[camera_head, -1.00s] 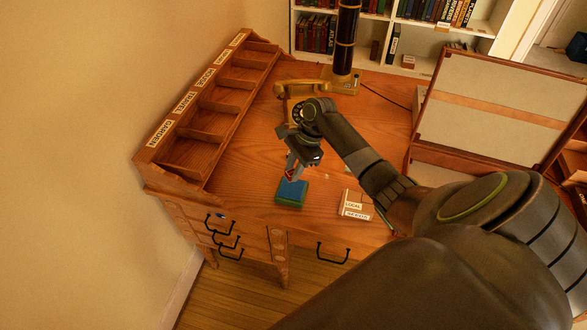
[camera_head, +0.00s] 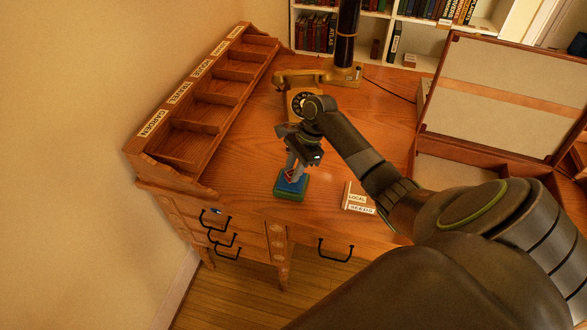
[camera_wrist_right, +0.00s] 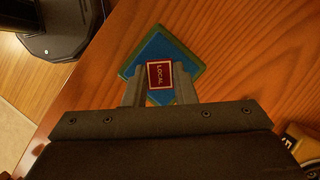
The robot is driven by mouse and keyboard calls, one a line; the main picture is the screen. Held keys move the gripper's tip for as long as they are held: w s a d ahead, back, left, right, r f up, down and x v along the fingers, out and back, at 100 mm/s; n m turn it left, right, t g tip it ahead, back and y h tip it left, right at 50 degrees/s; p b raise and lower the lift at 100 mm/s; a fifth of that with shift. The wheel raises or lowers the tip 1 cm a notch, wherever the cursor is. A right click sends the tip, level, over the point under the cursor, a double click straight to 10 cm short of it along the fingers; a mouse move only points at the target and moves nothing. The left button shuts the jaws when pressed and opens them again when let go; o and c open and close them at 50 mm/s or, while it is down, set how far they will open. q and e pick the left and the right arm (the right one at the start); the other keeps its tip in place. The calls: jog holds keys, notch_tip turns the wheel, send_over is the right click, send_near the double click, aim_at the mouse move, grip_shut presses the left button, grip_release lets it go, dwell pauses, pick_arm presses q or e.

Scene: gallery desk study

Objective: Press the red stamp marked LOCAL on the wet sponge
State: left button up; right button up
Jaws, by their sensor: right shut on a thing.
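My right gripper (camera_head: 291,172) is shut on the red stamp (camera_wrist_right: 160,75), whose top reads LOCAL in the wrist view. Only a little red of the stamp shows between the fingers in the head view. The stamp is over the blue sponge (camera_head: 296,187) in its green tray (camera_head: 291,197) near the desk's front edge. The sponge also shows beneath the stamp in the wrist view (camera_wrist_right: 158,48). The stamp's base appears at the sponge's surface, but I cannot tell if they touch. My left gripper is not in view.
A stamp holder (camera_head: 358,197) with LOCAL and a second label stands right of the sponge. A yellow telephone (camera_head: 301,78) is behind my gripper. A wooden pigeonhole rack (camera_head: 196,113) lines the left, and an open case (camera_head: 497,97) is at right. Bare desk surrounds the sponge.

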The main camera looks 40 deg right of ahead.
jog(key=shift+f, duration=0.5)
dwell(0.8)
jog(key=shift+s+f+p, duration=0.1)
jog(key=shift+f+p, duration=0.05)
jog(key=shift+p, duration=0.5)
dwell(2.5)
notch_tip(320, 180, up, 7)
jog(key=p, duration=1)
dwell(0.6)
